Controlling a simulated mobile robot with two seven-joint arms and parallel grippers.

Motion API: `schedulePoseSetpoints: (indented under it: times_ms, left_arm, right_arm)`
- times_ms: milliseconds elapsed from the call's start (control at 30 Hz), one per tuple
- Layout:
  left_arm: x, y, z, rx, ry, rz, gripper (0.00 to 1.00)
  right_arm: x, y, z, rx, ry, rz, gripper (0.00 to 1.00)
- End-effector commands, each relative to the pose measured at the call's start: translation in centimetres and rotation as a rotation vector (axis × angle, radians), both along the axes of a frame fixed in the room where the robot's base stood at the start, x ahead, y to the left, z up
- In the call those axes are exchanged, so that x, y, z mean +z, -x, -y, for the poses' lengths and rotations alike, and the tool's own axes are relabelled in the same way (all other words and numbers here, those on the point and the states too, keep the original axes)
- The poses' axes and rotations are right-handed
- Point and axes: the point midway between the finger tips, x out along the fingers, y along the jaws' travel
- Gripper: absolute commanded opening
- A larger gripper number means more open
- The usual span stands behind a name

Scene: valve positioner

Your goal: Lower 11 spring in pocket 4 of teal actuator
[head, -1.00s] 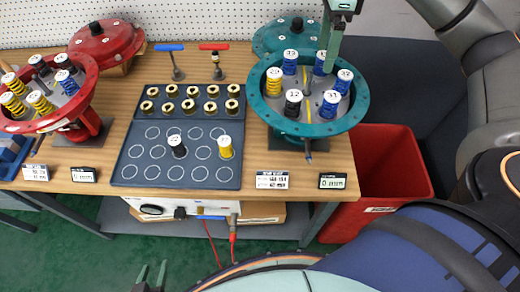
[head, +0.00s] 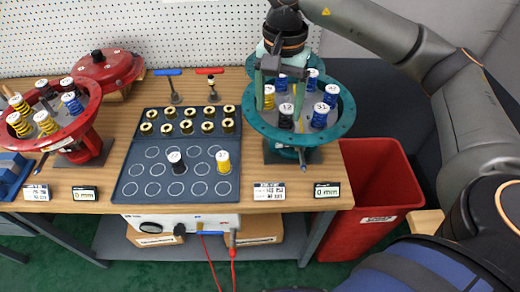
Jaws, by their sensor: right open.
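The teal actuator (head: 346,118) stands open at the right of the bench, with several capped springs upright in a ring inside it. These are a yellow spring (head: 268,98), a black spring (head: 285,117) with a cap that seems to read 12, and blue ones such as the front-right blue spring (head: 320,116). I cannot tell which spring is 11 or which pocket is 4. My right gripper (head: 280,100) points down over the left part of the actuator, its fingers spread apart around the yellow and rear blue springs' area, partly hiding them. My left gripper is out of view.
A dark tray (head: 135,172) holds several brass rings, a black spring (head: 177,164) and a yellow spring (head: 223,162). The red actuator (head: 95,100) with springs is at left. A red bin (head: 385,185) is right of the bench.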

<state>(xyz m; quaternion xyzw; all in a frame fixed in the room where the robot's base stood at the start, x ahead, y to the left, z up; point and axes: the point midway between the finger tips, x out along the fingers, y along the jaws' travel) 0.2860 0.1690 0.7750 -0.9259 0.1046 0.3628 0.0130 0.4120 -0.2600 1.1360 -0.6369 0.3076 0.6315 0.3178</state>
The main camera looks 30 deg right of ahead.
Motion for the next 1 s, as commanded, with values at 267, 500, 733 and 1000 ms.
schedulePoseSetpoints:
  times_ms: [267, 500, 733, 1000]
  left_arm:
    - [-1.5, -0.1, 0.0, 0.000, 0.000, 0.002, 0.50]
    - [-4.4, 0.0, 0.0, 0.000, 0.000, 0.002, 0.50]
    - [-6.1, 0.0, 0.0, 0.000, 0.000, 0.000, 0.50]
    - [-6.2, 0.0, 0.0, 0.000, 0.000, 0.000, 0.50]
  right_arm:
    - [-1.9, 1.5, -3.3, 0.443, 0.008, 0.000, 0.78]
    - [-5.1, 2.7, -5.3, 0.753, 0.012, -0.004, 0.78]
    - [-6.8, 3.1, -5.8, 0.838, 0.014, -0.006, 0.78]
    - [-7.0, 3.1, -5.9, 0.855, 0.014, -0.006, 0.78]
